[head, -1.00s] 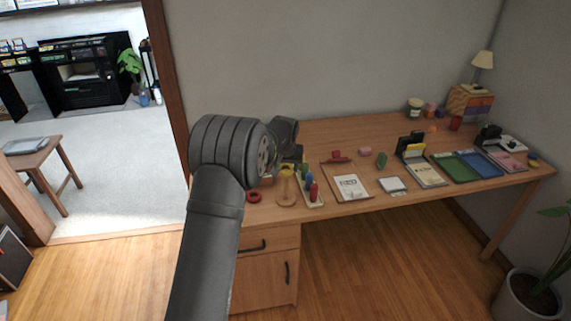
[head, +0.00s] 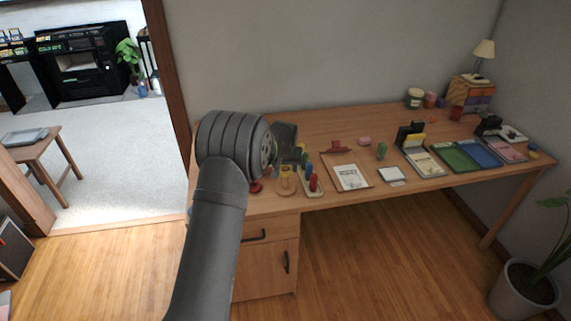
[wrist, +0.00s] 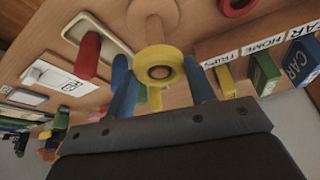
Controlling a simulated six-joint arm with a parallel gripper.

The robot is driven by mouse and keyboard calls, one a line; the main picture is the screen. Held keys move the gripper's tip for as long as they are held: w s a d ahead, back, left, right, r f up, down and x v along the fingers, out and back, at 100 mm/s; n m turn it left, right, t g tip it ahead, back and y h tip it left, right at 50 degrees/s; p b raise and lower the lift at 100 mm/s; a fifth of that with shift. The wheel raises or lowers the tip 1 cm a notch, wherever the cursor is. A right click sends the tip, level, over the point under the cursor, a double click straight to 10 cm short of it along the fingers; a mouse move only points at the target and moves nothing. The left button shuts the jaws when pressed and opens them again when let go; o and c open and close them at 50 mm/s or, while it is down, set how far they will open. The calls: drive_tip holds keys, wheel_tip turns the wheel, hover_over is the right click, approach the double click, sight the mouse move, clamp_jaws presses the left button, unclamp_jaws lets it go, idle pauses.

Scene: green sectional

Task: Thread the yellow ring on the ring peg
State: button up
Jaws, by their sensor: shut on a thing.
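The yellow ring (wrist: 139,72) is held between the two fingers of my gripper (wrist: 159,70) in the wrist view. The wooden ring peg (wrist: 154,30) stands upright on its round base (wrist: 138,17). Wood shows through the ring's hole, so the ring is in line with the peg's top. I cannot tell whether the ring is just over the tip or around it. In the head view, the ring (head: 287,168) is small above the peg's base (head: 286,189), partly hidden by my wrist.
A tray with coloured pegs, including a red one (head: 314,183), stands just right of the ring peg. A red ring (head: 255,187) lies close on its left. A clipboard (head: 349,177) lies farther right. A box with labelled cards (wrist: 240,45) is nearby in the wrist view.

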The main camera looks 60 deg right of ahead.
sight(285, 180)
drive_tip(key=shift+f, duration=3.6)
drive_tip(key=o, duration=1)
drive_tip(key=v, duration=1.7)
drive_tip(key=shift+a+r, duration=0.1)
drive_tip(key=shift+a, duration=0.05)
